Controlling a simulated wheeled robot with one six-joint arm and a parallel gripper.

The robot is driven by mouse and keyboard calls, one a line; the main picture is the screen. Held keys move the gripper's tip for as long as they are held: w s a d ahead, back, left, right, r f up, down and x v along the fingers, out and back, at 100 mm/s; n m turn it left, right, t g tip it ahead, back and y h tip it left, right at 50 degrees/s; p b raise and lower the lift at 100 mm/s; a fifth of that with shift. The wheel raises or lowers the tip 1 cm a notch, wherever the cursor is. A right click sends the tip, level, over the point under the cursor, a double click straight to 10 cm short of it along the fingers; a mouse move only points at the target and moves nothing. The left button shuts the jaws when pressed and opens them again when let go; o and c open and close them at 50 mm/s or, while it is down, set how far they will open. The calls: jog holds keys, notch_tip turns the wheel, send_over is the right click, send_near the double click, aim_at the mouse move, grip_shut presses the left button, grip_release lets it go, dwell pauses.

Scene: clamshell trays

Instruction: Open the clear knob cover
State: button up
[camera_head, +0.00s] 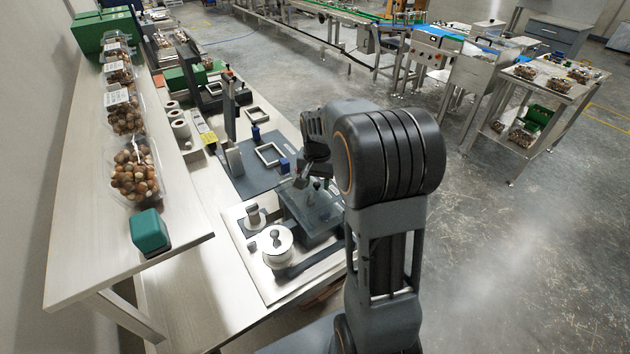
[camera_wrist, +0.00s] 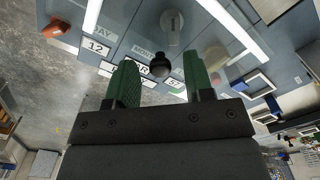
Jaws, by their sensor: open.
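The clear cover (camera_head: 322,214) is a see-through sheet over a dark box on the white-edged plate in the head view. A small dark knob (camera_head: 316,186) rises from it. In the wrist view the round black knob (camera_wrist: 160,66) lies in line with the gap between the green fingers of my gripper (camera_wrist: 160,82). The fingers are apart and nothing is seen pinched. Labels reading "12" and month show around the knob. In the head view my gripper (camera_head: 303,176) is beside the knob, partly hidden by my arm; whether it touches cannot be told.
A white round pot (camera_head: 277,252) with a dark top and a small stand (camera_head: 254,216) are left of the cover. A dark mat with a white frame (camera_head: 270,154) and blue blocks lies behind. A raised shelf (camera_head: 90,235) with clear trays of nuts runs along the left.

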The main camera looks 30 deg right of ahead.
jog(key=shift+c, duration=0.3)
grip_shut()
